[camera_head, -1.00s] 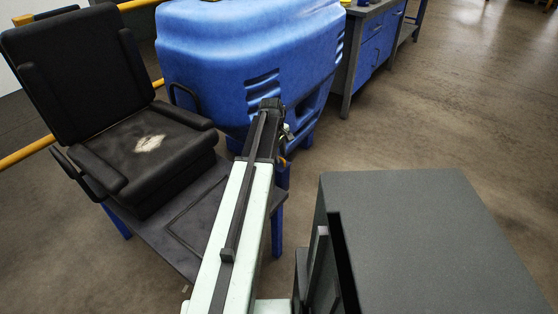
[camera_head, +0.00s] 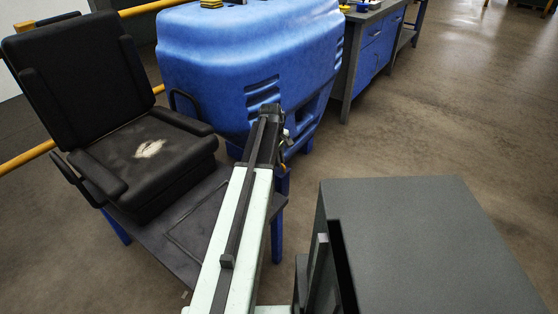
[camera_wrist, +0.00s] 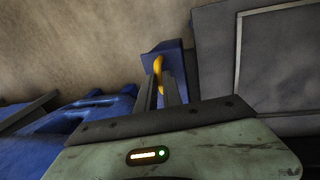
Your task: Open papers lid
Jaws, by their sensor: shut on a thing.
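My gripper (camera_wrist: 161,80) is shut on a yellow curved handle (camera_wrist: 158,68) in the wrist view. The handle stands against a small blue block or post (camera_wrist: 176,50). In the head view my gripper (camera_head: 279,148) is at the far end of my pale arm, by the right end of the dark bench, and its fingers are mostly hidden. A large blue moulded housing (camera_head: 235,50) stands just beyond it. I see no papers, and I cannot tell which part is the papers lid.
A black padded chair (camera_head: 150,150) with a worn seat stands on the dark bench (camera_head: 185,240) at left. A dark grey box-shaped cabinet (camera_head: 420,240) fills the lower right. A blue workbench (camera_head: 375,45) is at the back. Open floor (camera_head: 460,110) lies at right.

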